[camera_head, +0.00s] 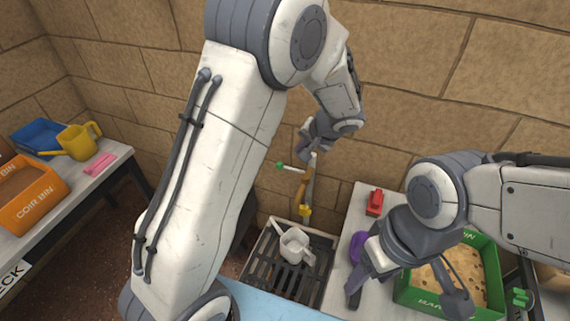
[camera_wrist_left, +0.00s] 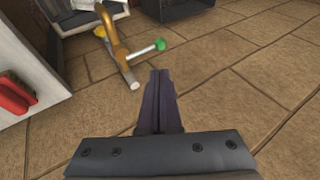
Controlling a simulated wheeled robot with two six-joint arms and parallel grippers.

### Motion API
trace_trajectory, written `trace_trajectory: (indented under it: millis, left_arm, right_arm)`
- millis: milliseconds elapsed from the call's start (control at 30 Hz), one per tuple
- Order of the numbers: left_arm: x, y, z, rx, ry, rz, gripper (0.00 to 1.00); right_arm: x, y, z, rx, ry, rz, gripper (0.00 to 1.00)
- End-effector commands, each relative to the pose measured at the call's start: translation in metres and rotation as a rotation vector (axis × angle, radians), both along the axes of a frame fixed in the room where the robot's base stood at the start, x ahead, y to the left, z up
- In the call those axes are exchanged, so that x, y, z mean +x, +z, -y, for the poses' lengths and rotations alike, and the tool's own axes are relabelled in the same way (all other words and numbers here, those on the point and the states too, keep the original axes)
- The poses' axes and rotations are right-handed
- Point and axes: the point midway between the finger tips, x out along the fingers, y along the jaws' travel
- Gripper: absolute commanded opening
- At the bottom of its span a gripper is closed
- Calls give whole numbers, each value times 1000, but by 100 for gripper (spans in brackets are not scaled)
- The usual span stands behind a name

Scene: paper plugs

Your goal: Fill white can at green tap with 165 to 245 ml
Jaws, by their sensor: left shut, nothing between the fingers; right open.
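The white can (camera_head: 296,240) stands on a dark slatted drain, below the brass tap (camera_head: 303,188). The tap has a yellow nozzle end (camera_head: 305,210) and a lever with a green knob (camera_head: 279,165). No water stream shows, and the can's inside is too small to read. My left gripper (camera_head: 310,152) is shut and empty beside the tap's upper end. In the left wrist view, its closed fingers (camera_wrist_left: 158,78) point toward the green knob (camera_wrist_left: 160,44), apparently just short of it. My right gripper (camera_head: 405,290) is open and empty over the right table.
A red object (camera_head: 375,202) and a purple object (camera_head: 357,247) are on the right table, by a green bin (camera_head: 488,270). The left bench holds an orange coir bin (camera_head: 30,200), a yellow can (camera_head: 76,142), a pink block (camera_head: 99,164) and a blue tray (camera_head: 38,135). A brick wall stands behind the tap.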

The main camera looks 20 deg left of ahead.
Motion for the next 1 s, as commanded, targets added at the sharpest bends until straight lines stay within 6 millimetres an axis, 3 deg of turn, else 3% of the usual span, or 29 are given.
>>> trace_trajectory:
  millis: [200,367,800,1000]
  left_arm:
    - [0,-1,0,0,-1,-3,0]
    - [4,-14,-8,2,2,-6,0]
    - [32,-88,-48,0,1,-6,0]
    - [42,-109,-60,-1,-2,-4,0]
  right_arm:
    - [0,0,0,0,0,0,62]
    - [0,0,0,0,0,0,62]
    - [0,-3,0,0,0,0,62]
    - [0,-1,0,0,0,0,62]
